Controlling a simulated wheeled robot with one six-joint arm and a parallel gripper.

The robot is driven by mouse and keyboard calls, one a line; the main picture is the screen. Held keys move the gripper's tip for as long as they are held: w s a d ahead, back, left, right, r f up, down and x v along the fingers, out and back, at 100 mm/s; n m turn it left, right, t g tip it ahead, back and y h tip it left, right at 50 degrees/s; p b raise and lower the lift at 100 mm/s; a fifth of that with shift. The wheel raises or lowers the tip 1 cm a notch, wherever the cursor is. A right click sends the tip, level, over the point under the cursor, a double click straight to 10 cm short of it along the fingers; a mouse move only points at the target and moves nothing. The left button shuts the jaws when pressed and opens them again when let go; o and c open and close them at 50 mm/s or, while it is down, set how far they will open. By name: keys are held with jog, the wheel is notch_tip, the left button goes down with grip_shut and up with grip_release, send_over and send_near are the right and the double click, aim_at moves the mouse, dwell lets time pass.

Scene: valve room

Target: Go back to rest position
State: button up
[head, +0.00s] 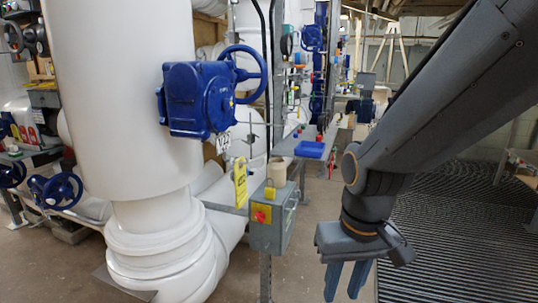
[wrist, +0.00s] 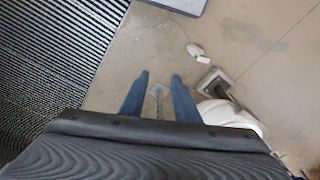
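My gripper (head: 347,281) hangs at the lower right of the head view, pointing down, with my grey arm reaching in from the upper right. Its two blue fingers stand apart. In the wrist view my gripper (wrist: 159,80) also shows both fingers apart, with nothing between them but the floor below. In the head view it is to the right of a grey switch box (head: 270,228) with a red and yellow knob, and does not touch it.
A thick white pipe (head: 120,100) with a blue valve (head: 200,98) and handwheel stands left. A yellow tag (head: 240,182) hangs by the box. A shelf with a blue tray (head: 309,150) lies behind. A small white object (wrist: 195,50) lies on the floor. Black ribbed matting (head: 455,235) covers the right.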

jog(key=s+a+r+n+g, duration=0.1)
jog(key=s+a+r, duration=0.2)
jog(key=s, duration=0.1)
jog(key=d+r+m+p, duration=0.2)
jog(key=d+r+p, duration=0.5)
jog(key=p, duration=0.8)
jog(key=shift+s+d+r+h, duration=0.15)
jog(key=shift+d+h, duration=0.15)
jog(key=shift+d, duration=0.55)
